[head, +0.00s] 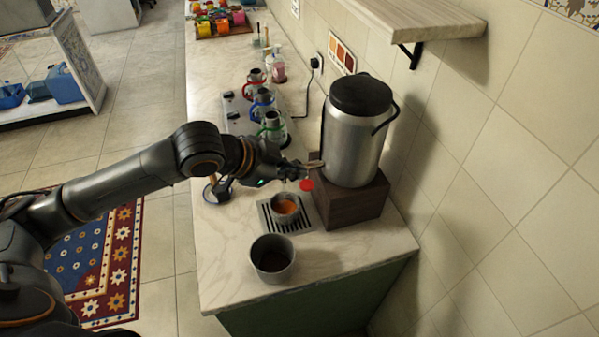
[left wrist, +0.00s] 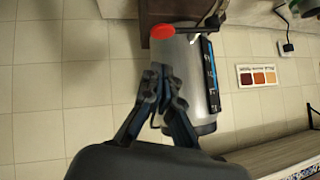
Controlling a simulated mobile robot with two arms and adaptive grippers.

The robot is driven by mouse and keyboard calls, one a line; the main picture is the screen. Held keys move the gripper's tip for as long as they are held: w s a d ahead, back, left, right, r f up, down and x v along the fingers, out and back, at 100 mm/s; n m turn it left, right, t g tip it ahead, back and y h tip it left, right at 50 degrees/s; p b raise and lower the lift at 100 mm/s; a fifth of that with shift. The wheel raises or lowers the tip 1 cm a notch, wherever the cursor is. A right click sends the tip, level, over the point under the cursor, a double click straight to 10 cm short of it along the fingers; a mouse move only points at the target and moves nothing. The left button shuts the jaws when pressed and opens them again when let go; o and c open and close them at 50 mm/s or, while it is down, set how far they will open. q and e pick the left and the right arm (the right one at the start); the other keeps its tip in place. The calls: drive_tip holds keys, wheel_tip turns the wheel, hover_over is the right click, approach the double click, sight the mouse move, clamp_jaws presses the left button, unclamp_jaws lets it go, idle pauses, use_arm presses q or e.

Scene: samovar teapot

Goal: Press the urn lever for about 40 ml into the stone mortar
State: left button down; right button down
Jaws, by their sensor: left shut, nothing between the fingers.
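The silver urn (head: 352,140) with a black lid stands on a dark wooden block at the right of the counter. Its red lever end (head: 307,185) shows at its lower left, and also in the left wrist view (left wrist: 162,32). A small round vessel (head: 285,205) with orange-brown inside, perhaps the stone mortar, stands on the drip tray (head: 271,224) below the lever. My left gripper (head: 310,166) is shut and empty, close to the lever. In the left wrist view its fingertips (left wrist: 161,76) are apart from the red end in the picture; contact cannot be told.
A grey pot (head: 272,262) with dark contents stands near the counter's front edge. Several glass pots with coloured handles (head: 268,104) stand farther back. A wooden shelf (head: 420,22) juts from the wall above the urn. The counter's front right corner is clear.

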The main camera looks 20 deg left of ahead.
use_arm(q)
drive_tip(key=a+b+v, duration=0.1)
drive_tip(key=v, duration=0.7)
drive_tip(key=shift+w, duration=0.35)
drive_tip(key=shift+w, duration=0.1)
